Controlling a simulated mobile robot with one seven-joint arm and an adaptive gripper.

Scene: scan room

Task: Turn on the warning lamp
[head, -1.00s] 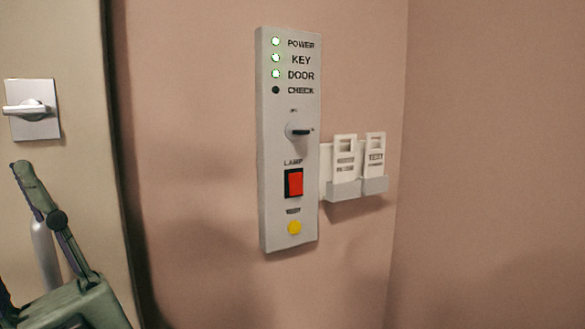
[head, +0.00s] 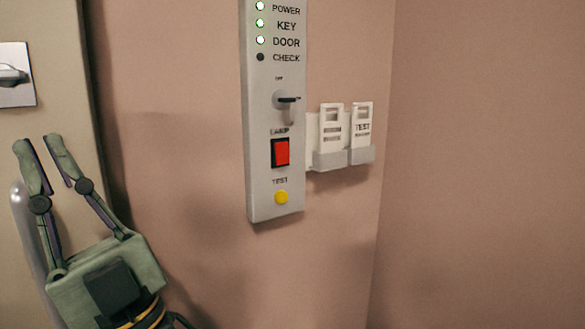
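The grey control panel (head: 262,180) is fixed upright on the pink wall. Its red rocker switch (head: 280,152) sits under the label LAMP in a black frame. The POWER, KEY and DOOR lights glow green; the CHECK light (head: 260,57) is dark. My gripper (head: 42,145) is at the left, pointing up, with its two fingers apart and nothing between them. It is left of the panel and clear of it. No warning lamp shows.
A white holder (head: 330,160) with two tags, one marked TEST, is on the wall right of the panel. A beige door (head: 45,110) with a lever handle (head: 12,75) is at the left behind my gripper. A wall corner is at the right.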

